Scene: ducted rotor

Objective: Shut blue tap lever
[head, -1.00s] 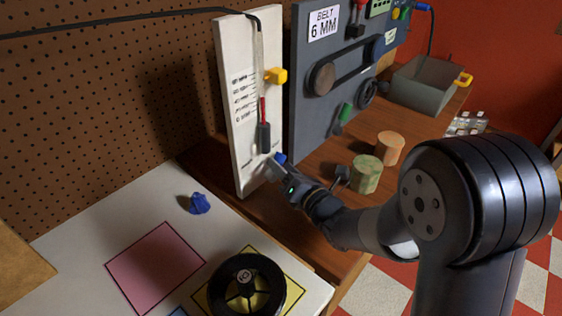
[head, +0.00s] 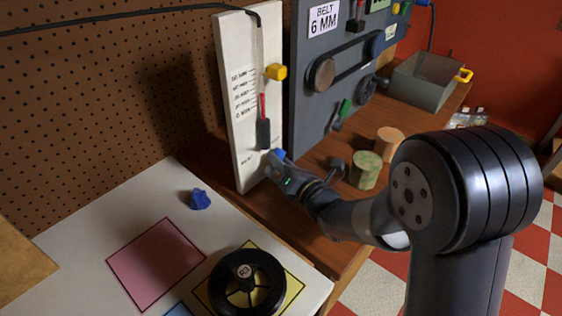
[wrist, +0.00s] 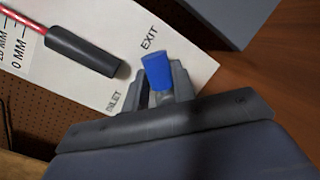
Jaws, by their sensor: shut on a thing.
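The blue tap lever (wrist: 157,70) shows in the wrist view between the two fingers of my gripper (wrist: 162,85), in front of the white panel's lower end, next to the printed word EXIT. My gripper is shut on the lever, and the fingers hide its lower part. In the head view a small blue tip of the lever (head: 278,155) shows at the end of my gripper (head: 275,166), at the lower right edge of the white panel (head: 246,165). The tap's body is hidden behind the gripper.
A black-handled red rod (head: 263,133) hangs on the panel just above my gripper. A yellow lever (head: 277,72) sits higher up. A grey machine board (head: 312,110) stands close on the right. Two cylinders (head: 366,170) (head: 390,144) stand on the wooden bench. A black spool (head: 247,283) sits front left.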

